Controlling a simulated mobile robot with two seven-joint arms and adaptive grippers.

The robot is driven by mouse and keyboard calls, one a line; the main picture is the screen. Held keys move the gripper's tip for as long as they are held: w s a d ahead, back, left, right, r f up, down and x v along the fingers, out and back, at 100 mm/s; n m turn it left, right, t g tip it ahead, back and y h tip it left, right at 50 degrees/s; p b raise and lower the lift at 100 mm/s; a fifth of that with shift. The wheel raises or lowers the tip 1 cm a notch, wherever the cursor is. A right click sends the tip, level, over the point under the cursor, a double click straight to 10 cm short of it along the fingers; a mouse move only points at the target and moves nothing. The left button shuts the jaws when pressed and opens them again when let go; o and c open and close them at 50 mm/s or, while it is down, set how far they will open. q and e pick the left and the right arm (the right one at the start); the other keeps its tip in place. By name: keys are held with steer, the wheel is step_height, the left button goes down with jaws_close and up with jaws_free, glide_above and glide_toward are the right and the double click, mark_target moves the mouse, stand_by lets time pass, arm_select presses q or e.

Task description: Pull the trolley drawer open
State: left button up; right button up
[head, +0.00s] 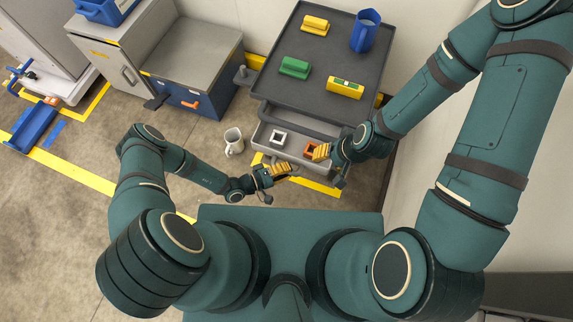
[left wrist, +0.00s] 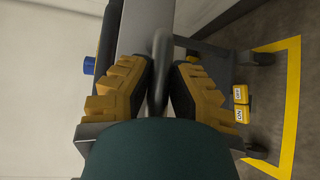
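The trolley (head: 325,75) has a dark grey top. Its light grey drawer (head: 297,142) sticks out from under the near edge, with its inside showing. A white square piece (head: 278,137) and an orange square piece (head: 311,150) lie in it. My left gripper (head: 282,170) is at the drawer's front. In the left wrist view its yellow fingers (left wrist: 158,75) lie on both sides of the grey bar handle (left wrist: 160,45), closed onto it. My right gripper (head: 324,152) is over the drawer's right end near the orange piece; its finger opening is unclear.
Yellow and green blocks (head: 294,67) and a blue jug (head: 365,31) stand on the trolley top. A white mug (head: 233,141) is left of the drawer. A grey and blue cabinet (head: 195,70) stands at the left. Open floor (head: 70,220) lies at the lower left.

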arm_select(q)
steer(key=o, duration=0.4)
steer(key=shift+s+d, duration=0.1)
steer(key=v, duration=1.2)
